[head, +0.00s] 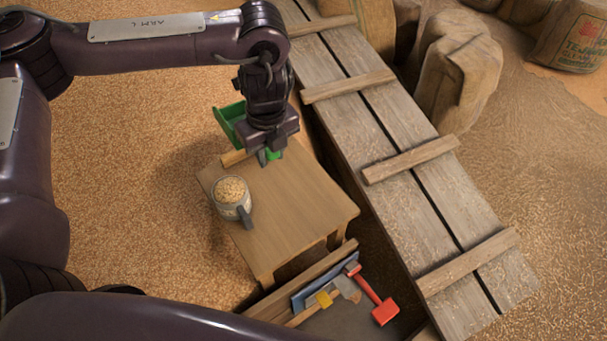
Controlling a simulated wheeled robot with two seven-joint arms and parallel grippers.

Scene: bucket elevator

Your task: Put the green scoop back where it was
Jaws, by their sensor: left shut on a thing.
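My left gripper (268,158) points down over the far edge of a small wooden table and is shut on the green scoop (227,117). The scoop's green tray shows to the left of and behind the gripper, and a bit of green shows by the fingertips. The gripper hides the rest of it. I cannot tell whether the scoop touches the table. My right gripper is not in view.
The wooden table (302,207) bears a grain-filled measuring cup (232,192) and a tan wooden piece (234,157). A box (311,277) below holds a red tool (384,311) and other tools. A cleated plank ramp (405,195) runs at right, with sacks (458,75) beyond.

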